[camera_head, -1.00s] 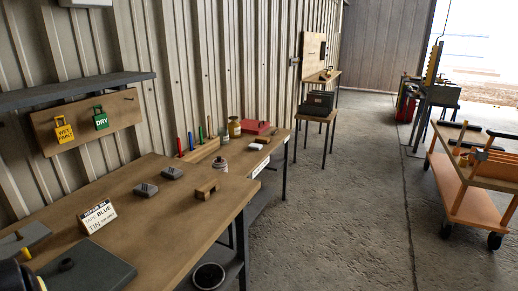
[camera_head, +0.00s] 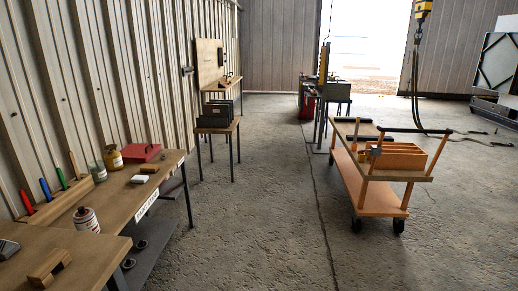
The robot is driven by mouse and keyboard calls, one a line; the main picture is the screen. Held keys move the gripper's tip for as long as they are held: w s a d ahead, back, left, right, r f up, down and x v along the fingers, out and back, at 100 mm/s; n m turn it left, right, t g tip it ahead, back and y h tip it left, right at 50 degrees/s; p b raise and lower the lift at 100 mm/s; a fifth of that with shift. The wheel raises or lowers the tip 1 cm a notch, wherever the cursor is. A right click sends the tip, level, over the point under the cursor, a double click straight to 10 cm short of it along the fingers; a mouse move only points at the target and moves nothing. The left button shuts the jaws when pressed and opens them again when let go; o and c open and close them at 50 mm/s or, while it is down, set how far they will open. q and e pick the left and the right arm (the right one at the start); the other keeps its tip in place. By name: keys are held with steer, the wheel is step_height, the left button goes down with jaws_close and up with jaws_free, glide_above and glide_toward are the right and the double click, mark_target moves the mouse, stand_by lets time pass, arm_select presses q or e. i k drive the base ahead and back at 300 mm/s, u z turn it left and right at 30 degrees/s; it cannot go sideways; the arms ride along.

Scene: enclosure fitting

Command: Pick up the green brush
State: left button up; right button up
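A green-handled tool (camera_head: 62,178), which looks like the green brush, stands upright in a wooden rack (camera_head: 68,203) against the corrugated wall at the left. Its lower end is hidden in the rack. A red one (camera_head: 26,202) and a blue one (camera_head: 45,189) stand to its left, and a pale tan one (camera_head: 75,165) to its right. Neither of my grippers shows in this view.
An orange cart (camera_head: 375,183) stands at the right. The floor between is clear.

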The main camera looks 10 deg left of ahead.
mark_target(60, 175)
steer(key=u, duration=0.25)
steer(key=i, duration=1.95)
steer(key=u, duration=0.95)
steer(key=i, duration=1.55)
steer(key=u, duration=1.95)
steer(key=i, duration=0.8)
steer(key=u, duration=0.7)
